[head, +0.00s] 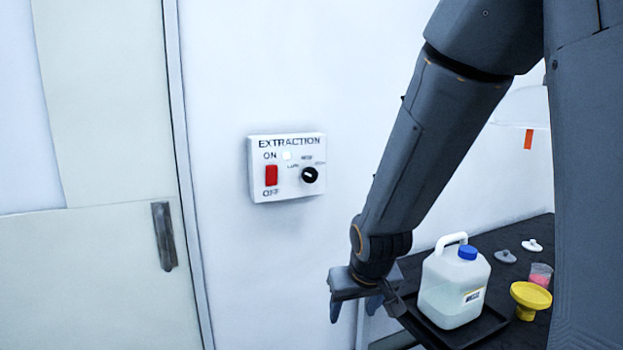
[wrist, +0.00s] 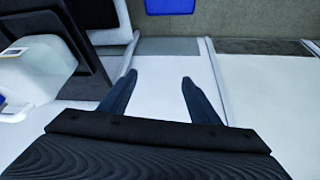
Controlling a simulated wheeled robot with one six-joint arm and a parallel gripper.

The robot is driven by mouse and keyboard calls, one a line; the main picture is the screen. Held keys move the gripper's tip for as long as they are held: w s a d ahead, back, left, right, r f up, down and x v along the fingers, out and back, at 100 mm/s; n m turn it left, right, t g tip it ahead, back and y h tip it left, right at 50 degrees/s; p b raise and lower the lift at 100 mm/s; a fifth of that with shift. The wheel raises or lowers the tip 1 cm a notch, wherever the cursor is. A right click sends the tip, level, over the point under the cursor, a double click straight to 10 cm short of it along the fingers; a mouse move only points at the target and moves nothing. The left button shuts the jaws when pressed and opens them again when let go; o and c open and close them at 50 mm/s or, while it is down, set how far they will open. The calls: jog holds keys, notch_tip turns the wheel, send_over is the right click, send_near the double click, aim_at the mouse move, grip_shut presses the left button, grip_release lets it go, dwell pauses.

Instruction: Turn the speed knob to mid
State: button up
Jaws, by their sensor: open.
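The speed knob (head: 309,175) is a small black dial with a light pointer mark, on the right half of a white wall box (head: 287,195) labelled EXTRACTION. Small labels sit around the knob; they are too small to read surely. The pointer's exact setting is hard to tell. My gripper (head: 352,312) hangs below and to the right of the box, pointing down, apart from the knob. In the wrist view its two fingers (wrist: 157,95) are spread with nothing between them. The knob is not in the wrist view.
A red switch (head: 271,175) sits left of the knob. A white jug (head: 455,285) with a blue cap stands in a black tray (head: 487,326) close right of my gripper. A yellow funnel (head: 530,296) and pink-filled beaker (head: 540,274) are beyond. A door (head: 90,260) is at left.

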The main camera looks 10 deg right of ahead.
jog(key=w+d+r+t, duration=0.1)
jog(key=w+r+t, duration=0.25)
jog(key=w, duration=0.45)
jog(key=w+r+t, duration=0.2)
jog(key=w+r, duration=0.2)
jog(key=w, duration=0.4)
jog(key=n+t+y, duration=0.2)
jog(key=t+y, duration=0.2)
jog(key=t, duration=0.3)
send_near(311, 177)
jog(key=w, duration=0.1)
jog(key=p+x, duration=0.1)
jog(key=x, duration=0.7)
jog(key=c, duration=1.1)
